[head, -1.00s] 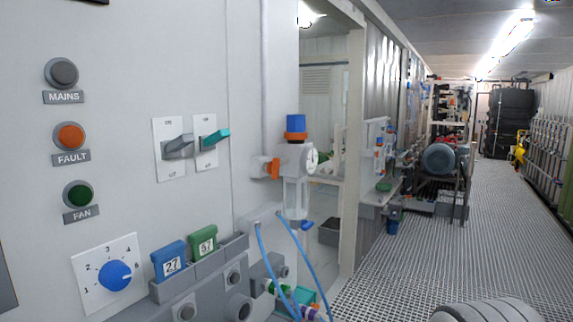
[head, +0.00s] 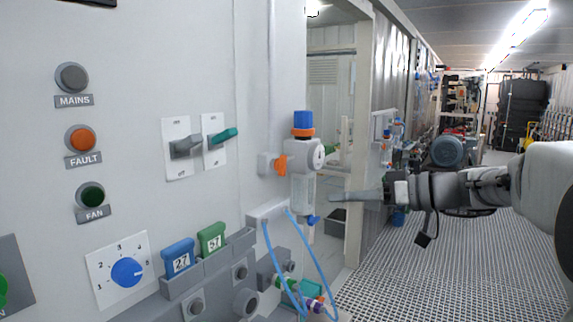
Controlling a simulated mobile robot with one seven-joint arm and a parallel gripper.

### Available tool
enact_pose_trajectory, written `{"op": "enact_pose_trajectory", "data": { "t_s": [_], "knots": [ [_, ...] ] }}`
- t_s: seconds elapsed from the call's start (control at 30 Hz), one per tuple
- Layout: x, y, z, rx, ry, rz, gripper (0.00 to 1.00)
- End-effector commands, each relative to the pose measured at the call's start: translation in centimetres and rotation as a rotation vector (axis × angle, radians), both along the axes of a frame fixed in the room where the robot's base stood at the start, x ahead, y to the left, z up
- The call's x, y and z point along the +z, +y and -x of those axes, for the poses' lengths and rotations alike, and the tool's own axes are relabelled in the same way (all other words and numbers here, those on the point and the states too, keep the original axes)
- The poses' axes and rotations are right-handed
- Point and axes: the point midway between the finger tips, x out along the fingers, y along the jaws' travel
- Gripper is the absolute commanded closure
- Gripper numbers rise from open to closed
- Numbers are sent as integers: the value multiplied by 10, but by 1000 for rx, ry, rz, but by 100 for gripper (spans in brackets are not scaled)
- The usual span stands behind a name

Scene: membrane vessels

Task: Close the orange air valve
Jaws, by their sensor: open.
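The orange air valve (head: 281,165) is a small orange handle on a grey fitting at the left side of the air regulator. The regulator (head: 303,155) has a blue knob with an orange ring on top, a round gauge and a clear bowl below. It is fixed to the light grey wall panel. My gripper (head: 333,196) comes in from the right, seen side-on, with its fingers pointing left. It is open and empty, right of the clear bowl and lower than the orange handle. It looks apart from the valve; its distance in depth is hard to tell.
Two blue hoses (head: 300,262) hang below the regulator. A grey switch (head: 185,147) and a teal switch (head: 222,136) sit on the panel to the left. A pale post (head: 362,130) stands behind my gripper. The grating floor (head: 450,265) at right is clear.

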Motion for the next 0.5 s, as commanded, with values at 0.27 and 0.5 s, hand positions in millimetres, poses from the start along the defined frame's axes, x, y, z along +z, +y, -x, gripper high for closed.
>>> {"op": "enact_pose_trajectory", "data": {
  "t_s": [0.27,0.5],
  "knots": [
    [27,-46,-31,-33,-263,-115,54],
    [31,-29,-44,-32,-280,-120,54]
  ]
}}
